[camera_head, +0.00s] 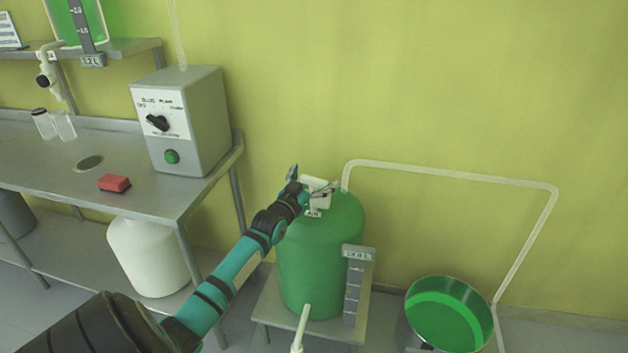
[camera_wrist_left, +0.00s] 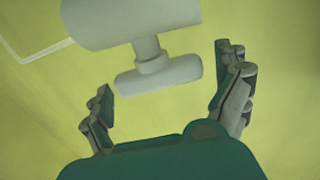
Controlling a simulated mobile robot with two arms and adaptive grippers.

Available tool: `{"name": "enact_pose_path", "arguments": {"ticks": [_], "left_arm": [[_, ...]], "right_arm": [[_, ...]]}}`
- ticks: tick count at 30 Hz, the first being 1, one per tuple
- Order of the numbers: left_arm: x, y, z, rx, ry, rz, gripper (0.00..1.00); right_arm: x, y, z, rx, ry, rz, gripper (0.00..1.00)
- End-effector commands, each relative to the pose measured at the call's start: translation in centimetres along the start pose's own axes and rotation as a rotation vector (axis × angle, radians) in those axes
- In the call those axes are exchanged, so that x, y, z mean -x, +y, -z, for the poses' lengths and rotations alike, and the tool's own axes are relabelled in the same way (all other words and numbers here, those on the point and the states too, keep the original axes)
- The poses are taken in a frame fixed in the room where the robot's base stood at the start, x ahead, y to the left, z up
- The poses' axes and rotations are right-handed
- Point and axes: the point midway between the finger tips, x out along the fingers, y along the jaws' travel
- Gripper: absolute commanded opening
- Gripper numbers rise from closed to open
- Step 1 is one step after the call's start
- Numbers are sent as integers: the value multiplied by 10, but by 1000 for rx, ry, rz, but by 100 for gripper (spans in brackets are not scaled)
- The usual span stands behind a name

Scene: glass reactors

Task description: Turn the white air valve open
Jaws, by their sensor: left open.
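The white air valve (camera_head: 321,198) sits on top of the green tank (camera_head: 320,250), above a small label reading "AIR". My left gripper (camera_head: 312,179) reaches it from the left and partly hides it. In the left wrist view, the valve's T-shaped white handle (camera_wrist_left: 158,76) lies between the spread fingers of my left gripper (camera_wrist_left: 166,76). A gap shows on each side, so the fingers look apart from the handle. A thicker white valve body (camera_wrist_left: 125,20) shows behind it. My right gripper is not in view.
A white pipe (camera_head: 450,174) runs from the tank's top along the wall to the right. A green basin (camera_head: 449,313) stands at the lower right. A grey control box (camera_head: 181,120) and a red block (camera_head: 114,183) are on the metal bench at left.

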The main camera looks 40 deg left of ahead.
Motion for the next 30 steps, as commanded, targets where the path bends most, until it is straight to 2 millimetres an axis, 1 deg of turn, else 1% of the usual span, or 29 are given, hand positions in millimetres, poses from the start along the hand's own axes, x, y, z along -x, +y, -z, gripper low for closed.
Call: {"name": "enact_pose_path", "arguments": {"ticks": [7, 8, 18, 20, 26, 30], "left_arm": [[-1, 0, 0, 0, 0, 0, 100], [-1, 0, 0, 0, 0, 0, 99], [-1, 0, 0, -1, 0, 0, 54], [-1, 0, 0, -1, 0, 0, 48], [-1, 0, 1, 1, 1, 4, 48], [-2, 0, 7, 7, 8, 47, 48]], "right_arm": [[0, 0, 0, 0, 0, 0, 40], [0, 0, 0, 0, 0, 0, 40], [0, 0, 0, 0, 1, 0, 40], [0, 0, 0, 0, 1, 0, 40], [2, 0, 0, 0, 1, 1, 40], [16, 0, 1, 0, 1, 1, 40]]}}
